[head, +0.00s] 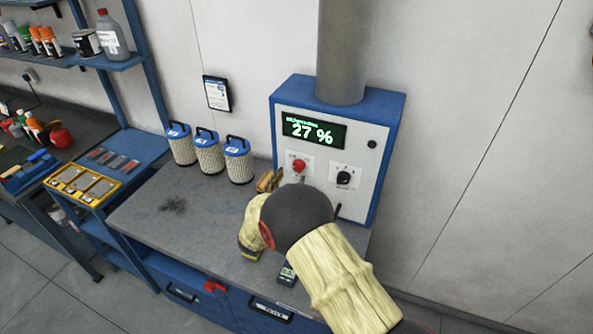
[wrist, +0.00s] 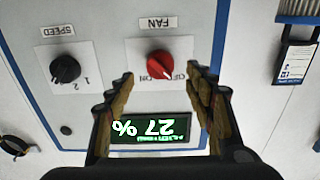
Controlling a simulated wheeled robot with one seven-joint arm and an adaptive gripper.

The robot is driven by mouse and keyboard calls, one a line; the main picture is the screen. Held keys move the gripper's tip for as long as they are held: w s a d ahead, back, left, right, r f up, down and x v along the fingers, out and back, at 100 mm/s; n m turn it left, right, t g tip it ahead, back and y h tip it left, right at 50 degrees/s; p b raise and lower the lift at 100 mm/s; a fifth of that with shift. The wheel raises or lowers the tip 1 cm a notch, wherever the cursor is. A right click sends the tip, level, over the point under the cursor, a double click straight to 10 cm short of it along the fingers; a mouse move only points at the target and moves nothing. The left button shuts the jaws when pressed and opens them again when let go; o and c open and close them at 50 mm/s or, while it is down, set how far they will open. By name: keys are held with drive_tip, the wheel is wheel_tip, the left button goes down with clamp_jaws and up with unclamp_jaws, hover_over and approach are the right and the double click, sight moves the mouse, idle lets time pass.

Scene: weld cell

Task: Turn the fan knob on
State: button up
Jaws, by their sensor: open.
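The red fan knob (head: 299,166) is on the front of the blue and white control box (head: 380,130), below the green display reading 27 %. In the wrist view, the knob (wrist: 159,64) shows upside down under the FAN label, with a white mark pointing toward the display side. I cannot tell clearly which position it marks. My gripper (wrist: 160,78) is open and empty, its tan-padded fingers on either side of the knob in the picture; contact is not visible. In the head view, my gripper (head: 284,181) is close to the panel, partly hidden by my wrist.
The black speed knob (head: 344,178) is right of the fan knob. Three filter canisters (head: 207,155) stand on the grey bench (head: 150,205), left of the box. A grey duct (head: 343,50) rises from the box. A handheld meter (head: 287,274) lies near the bench's front edge.

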sight(296, 170)
drive_tip(key=x, duration=0.5)
drive_tip(key=shift+w, duration=0.1)
drive_tip(key=c, duration=0.3)
drive_tip(key=c, duration=0.8)
drive_tip(key=shift+c, duration=0.3)
